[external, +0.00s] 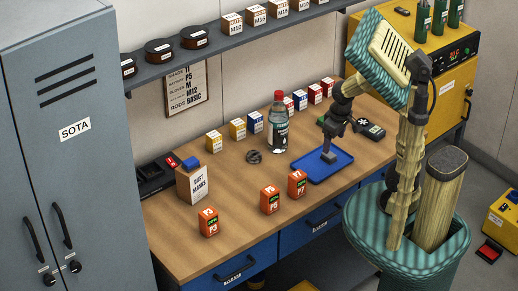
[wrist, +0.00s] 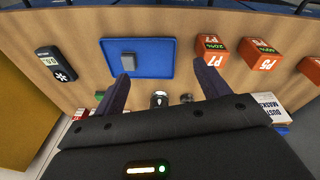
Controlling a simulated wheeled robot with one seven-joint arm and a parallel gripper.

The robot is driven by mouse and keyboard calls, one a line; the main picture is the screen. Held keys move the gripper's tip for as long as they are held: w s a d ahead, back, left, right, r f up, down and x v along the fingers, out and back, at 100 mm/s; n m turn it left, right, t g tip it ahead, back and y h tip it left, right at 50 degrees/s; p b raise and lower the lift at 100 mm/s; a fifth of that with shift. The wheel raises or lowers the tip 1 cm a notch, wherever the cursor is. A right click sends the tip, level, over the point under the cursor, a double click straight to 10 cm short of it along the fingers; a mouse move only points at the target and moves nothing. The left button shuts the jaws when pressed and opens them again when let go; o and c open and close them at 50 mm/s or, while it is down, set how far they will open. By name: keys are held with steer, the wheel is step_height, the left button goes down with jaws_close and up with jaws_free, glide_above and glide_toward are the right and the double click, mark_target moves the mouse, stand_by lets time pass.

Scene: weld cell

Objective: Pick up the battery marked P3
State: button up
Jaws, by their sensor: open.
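The orange battery (external: 208,222) whose label appears to read P3 stands upright on the bench, leftmost of three near the front edge. In the wrist view an orange battery (wrist: 311,68), apparently the same one, is partly cut off at the right edge, its label unreadable. The battery marked P5 (external: 270,199) and the battery marked P7 (external: 297,184) stand to its right; P5 (wrist: 259,54) and P7 (wrist: 212,50) also show in the wrist view. My gripper (external: 330,139) is open and empty above the blue tray, well right of P3; its two fingers (wrist: 162,70) show apart.
The blue tray (external: 312,174) holds a small grey block (wrist: 128,59). A dust masks box (external: 191,184) is behind P3. The bench (external: 240,190) is clear between P3 and P5.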

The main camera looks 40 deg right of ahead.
steer(key=w+a+f+n+t+h+b, duration=0.1)
steer(key=w+a+f+n+t+h, duration=0.15)
steer(key=a+n, duration=0.75)
steer(key=w+a+f+n+t+h+b, duration=0.1)
steer(key=w+a+n+t+h+b, duration=0.2)
steer(key=a+n, duration=0.65)
steer(key=s+a+r+n+t+y, duration=0.1)
steer(key=s+a+n+t+y, duration=0.1)
steer(key=s+a+n+t, duration=0.45)
steer(key=s+a+r+n+t+y, duration=0.1)
steer(key=s+a+r+n+y, duration=0.15)
steer(key=a, duration=0.75)
steer(key=s+a+r+n+t+y, duration=0.1)
steer(key=s+a+n+t+y, duration=0.15)
steer(key=s+a+n, duration=0.4)
step_height(320, 180, down, 18)
steer(key=w+a+m, duration=0.1)
steer(key=a, duration=0.1)
steer(key=shift+w+r+t, duration=0.15)
steer(key=shift+w+t, duration=0.2)
